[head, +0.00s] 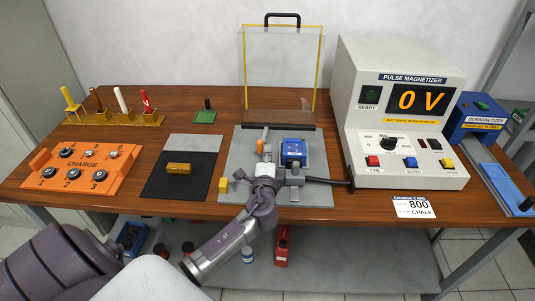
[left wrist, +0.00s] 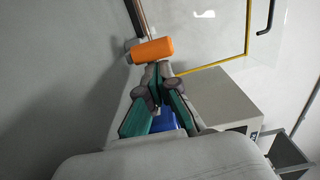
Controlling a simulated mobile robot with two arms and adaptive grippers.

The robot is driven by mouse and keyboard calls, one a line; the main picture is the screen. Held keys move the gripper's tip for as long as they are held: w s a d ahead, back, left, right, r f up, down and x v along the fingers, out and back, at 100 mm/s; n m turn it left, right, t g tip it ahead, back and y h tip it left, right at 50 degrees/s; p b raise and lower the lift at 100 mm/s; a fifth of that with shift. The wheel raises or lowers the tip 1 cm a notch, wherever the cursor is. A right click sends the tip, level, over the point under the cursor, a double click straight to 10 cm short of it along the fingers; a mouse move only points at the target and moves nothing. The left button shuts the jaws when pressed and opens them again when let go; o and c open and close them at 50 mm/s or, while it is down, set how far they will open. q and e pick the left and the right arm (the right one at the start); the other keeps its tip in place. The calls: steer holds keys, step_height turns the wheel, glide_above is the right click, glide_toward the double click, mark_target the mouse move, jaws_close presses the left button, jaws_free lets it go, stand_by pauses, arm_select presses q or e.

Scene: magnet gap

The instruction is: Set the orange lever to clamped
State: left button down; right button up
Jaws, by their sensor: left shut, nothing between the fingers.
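The orange lever (head: 260,146) stands on the grey fixture plate (head: 235,160), left of a blue block (head: 294,150). In the left wrist view its orange handle (left wrist: 152,50) sits at the end of a metal arm, just beyond my fingertips. My left gripper (head: 266,160) is shut and empty over the plate, close to the lever. In the left wrist view the fingertips (left wrist: 158,72) come together just below the handle; I cannot tell whether they touch it. My arm and gripper hide part of the plate and the lever's base. My right gripper is not in view.
A clear guard (head: 280,70) with yellow edges stands behind the plate. The pulse magnetizer (head: 400,110) stands to the right, reading 0 V. A black mat (head: 180,185) with a brass piece (head: 179,169) and an orange charge tray (head: 82,168) lie to the left.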

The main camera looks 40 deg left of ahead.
arm_select(q)
steer(key=shift+s+a+m+t+h, duration=0.2)
steer(key=shift+m+t+h, duration=0.15)
steer(key=shift+h, duration=0.25)
steer(key=shift+s+a+m+h, duration=0.1)
steer(key=shift+m+h, duration=0.15)
steer(key=shift+h, duration=0.05)
steer(key=shift+s+a+t, duration=0.1)
steer(key=shift+a+t, duration=0.1)
steer(key=shift+t, duration=0.05)
steer(key=shift+s+a+b, duration=0.2)
steer(key=shift+s+a, duration=0.1)
steer(key=shift+a, duration=0.25)
steer(key=shift+s+a+b, duration=0.15)
steer(key=shift+s+a, duration=0.15)
steer(key=shift+a, duration=0.2)
steer(key=shift+s+a, duration=0.1)
steer(key=shift+a, duration=0.3)
